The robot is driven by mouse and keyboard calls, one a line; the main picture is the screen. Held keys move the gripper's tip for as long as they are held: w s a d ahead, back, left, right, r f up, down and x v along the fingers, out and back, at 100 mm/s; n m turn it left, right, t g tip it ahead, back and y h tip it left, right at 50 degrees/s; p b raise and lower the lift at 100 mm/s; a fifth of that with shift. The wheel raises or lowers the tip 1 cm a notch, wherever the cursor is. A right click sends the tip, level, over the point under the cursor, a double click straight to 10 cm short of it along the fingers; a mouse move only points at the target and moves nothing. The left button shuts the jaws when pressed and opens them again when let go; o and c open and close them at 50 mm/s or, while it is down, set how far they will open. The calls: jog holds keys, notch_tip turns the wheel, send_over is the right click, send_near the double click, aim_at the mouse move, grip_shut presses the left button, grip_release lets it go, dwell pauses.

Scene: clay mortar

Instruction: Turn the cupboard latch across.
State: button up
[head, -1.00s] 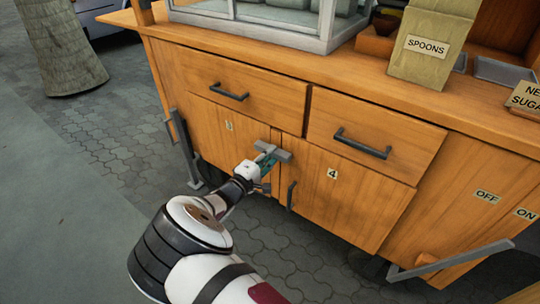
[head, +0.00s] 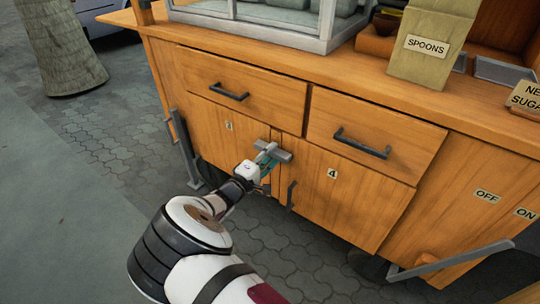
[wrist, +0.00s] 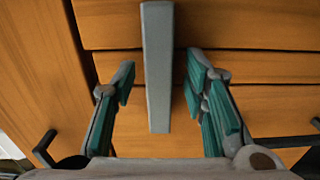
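The cupboard latch (head: 284,156) is a grey bar at the top of the gap between the two lower cupboard doors. It lies crosswise over the gap in the head view. In the wrist view the latch (wrist: 157,60) is a long grey bar running up the middle of the picture. My gripper (head: 266,159) is at the latch, partly hiding it. In the wrist view my gripper (wrist: 160,78) is open, with one teal-padded finger on each side of the bar and a visible gap on both sides. Whether the fingertips reach past the bar in depth is unclear.
The left door (head: 216,141) and right door (head: 350,199), marked 4, have dark upright handles near the gap. Two drawers with dark handles (head: 362,143) sit just above. A grey metal bar (head: 450,260) juts out low at the right. Paving in front is clear.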

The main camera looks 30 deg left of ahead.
jog(key=s, duration=0.7)
jog(key=shift+s+a, duration=0.25)
jog(key=shift+a, duration=0.05)
